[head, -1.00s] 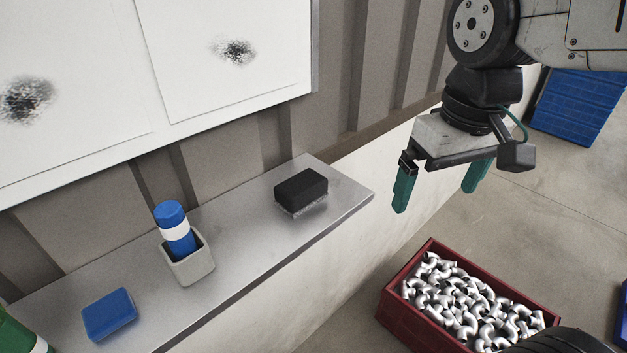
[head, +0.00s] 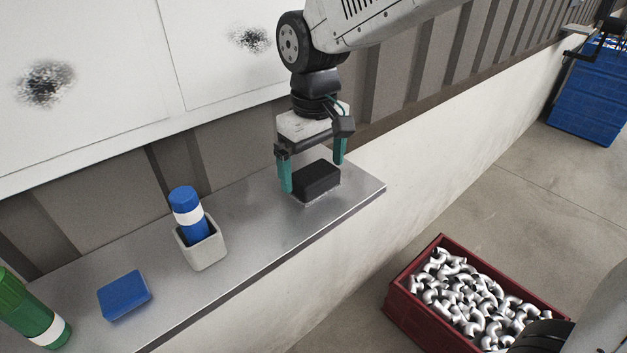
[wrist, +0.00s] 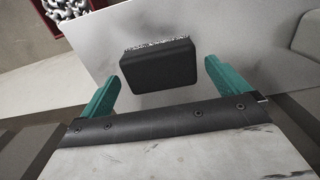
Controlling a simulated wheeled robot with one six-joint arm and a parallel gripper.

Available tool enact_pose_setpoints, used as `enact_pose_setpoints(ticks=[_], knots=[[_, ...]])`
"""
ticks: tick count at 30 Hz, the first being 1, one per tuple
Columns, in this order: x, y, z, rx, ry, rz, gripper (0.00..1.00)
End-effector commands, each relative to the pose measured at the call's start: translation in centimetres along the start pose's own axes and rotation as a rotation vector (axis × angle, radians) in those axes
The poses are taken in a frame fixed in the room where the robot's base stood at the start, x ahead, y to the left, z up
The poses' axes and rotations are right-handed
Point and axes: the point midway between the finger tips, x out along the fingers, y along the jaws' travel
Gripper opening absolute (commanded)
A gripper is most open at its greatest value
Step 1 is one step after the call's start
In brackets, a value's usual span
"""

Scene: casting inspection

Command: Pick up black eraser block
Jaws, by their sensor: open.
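The black eraser block (head: 317,181) lies on the grey metal shelf (head: 258,222) near its right end, with a pale, speckled layer along its bottom edge. My gripper (head: 314,176) is open, with its two green fingers above and around the block in the head view. In the wrist view the block (wrist: 158,66) shows between and beyond the fingertips of my gripper (wrist: 163,82). There is a gap on both sides, and neither finger is seen touching it.
A blue marker (head: 187,211) stands in a light square cup (head: 202,248) to the left. A whiteboard (head: 100,130) hangs behind. A red crate (head: 420,320) of metal elbows stands on the floor.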

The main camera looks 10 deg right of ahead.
Motion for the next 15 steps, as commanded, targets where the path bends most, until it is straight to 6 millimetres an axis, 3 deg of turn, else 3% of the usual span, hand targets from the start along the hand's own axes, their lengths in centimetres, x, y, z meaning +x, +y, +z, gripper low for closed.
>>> enact_pose_setpoints(ticks=[6,14,15], knots=[[2.8,0.0,0.1,0.0,-0.001,0.0,1.0],[3.0,0.0,0.0,0.001,0.001,0.0,1.0],[3.0,0.0,0.0,0.001,0.001,0.0,0.89]])
